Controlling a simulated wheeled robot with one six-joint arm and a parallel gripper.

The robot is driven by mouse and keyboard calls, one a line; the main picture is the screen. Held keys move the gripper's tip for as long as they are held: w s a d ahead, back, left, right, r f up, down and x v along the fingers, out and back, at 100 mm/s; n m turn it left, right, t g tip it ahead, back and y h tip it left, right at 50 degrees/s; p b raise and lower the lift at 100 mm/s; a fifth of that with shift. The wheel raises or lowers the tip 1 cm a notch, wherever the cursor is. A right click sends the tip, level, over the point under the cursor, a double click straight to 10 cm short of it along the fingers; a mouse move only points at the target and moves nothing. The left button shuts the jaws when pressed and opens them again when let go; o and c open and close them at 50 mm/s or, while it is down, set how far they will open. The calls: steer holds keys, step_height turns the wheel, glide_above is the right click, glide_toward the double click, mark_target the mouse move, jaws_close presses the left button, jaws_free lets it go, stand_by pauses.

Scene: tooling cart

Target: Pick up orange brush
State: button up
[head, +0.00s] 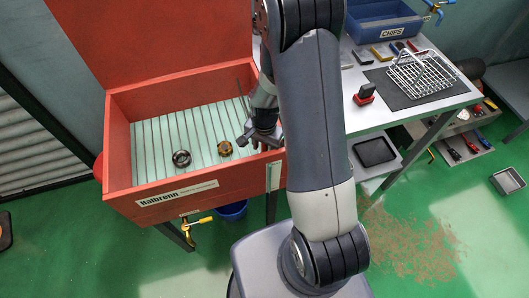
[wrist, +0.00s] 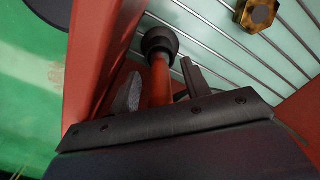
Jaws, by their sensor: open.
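The orange brush (wrist: 158,82) shows in the wrist view as an orange-red shaft with a dark round end, near the red wall of the washer bin. My gripper (wrist: 160,78) is open, with one finger on each side of the shaft. I cannot tell whether either finger touches it. In the head view my gripper (head: 261,138) is low over the right part of the red bin (head: 190,88). I cannot make out the brush there; my arm covers much of that area.
A brass nut-like part (head: 225,148) and a dark ring (head: 181,158) lie on the slatted bin floor. The nut also shows in the wrist view (wrist: 257,14). To the right, a table carries a wire basket (head: 422,74), a blue bin (head: 384,22) and a red-and-black block (head: 364,94).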

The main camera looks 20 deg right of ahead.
jaws_close()
stand_by(0.4)
steer(key=shift+r, duration=0.1)
